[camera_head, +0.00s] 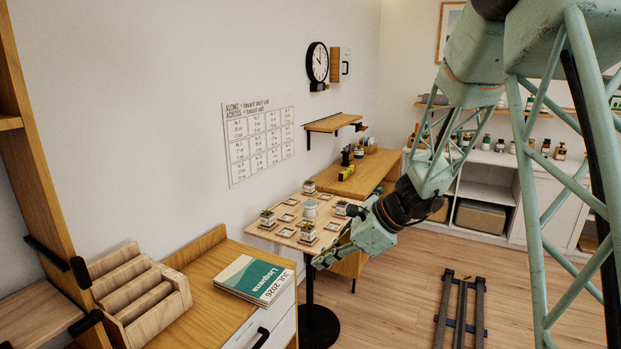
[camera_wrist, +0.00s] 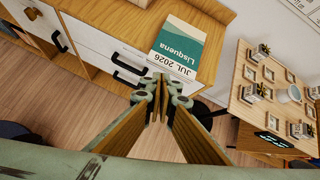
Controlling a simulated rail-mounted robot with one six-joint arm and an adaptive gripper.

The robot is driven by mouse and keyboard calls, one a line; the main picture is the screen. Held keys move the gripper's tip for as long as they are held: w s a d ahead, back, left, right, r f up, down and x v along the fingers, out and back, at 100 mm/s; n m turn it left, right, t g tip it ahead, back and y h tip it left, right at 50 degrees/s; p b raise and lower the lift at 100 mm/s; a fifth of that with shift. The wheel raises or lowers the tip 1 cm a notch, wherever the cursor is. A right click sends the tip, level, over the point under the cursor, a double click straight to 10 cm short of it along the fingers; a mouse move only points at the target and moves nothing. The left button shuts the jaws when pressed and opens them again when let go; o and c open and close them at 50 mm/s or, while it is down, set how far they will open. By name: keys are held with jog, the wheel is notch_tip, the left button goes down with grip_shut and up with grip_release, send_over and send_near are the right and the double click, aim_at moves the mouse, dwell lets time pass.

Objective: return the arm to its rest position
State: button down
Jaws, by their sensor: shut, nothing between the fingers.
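My gripper (camera_head: 322,261) hangs at the end of my pale green arm, near the front edge of the small round-post table in the head view. In the wrist view my gripper (camera_wrist: 162,82) has its fingertips together with nothing between them. The arm reaches down from the upper right, and the gripper points left toward the cabinet. In the wrist view the fingertips appear just below the magazine (camera_wrist: 178,50); whether they touch anything there I cannot tell, but the head view shows a gap.
The table (camera_head: 265,235) holds several small potted plants and a white cup (camera_head: 310,208). The magazine also shows on the wooden cabinet (camera_head: 205,295), beside a slotted wooden rack (camera_head: 140,293). A desk (camera_head: 365,180) stands behind. Rails (camera_head: 461,310) lie on open floor at right.

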jog(key=s+d+r+n+g+h, duration=0.1)
jog(key=s+d+r+n, duration=0.1)
jog(key=s+r+n, duration=0.55)
jog(key=s+d+r+n+h, duration=0.1)
jog(key=s+r+n, duration=0.1)
jog(key=s+r, duration=0.95)
jog(key=s+d+n+h, duration=0.3)
jog(key=s+d+n, duration=0.2)
jog(key=s, duration=0.9)
jog(key=s+d+r+n+t+h, duration=0.1)
jog(key=s+d+n, duration=0.4)
jog(key=s+d, duration=0.5)
jog(key=s+h, duration=0.1)
jog(key=s, duration=0.4)
jog(key=shift+t+h, duration=0.3)
jog(key=shift+h, duration=0.1)
jog(key=shift+r, duration=0.1)
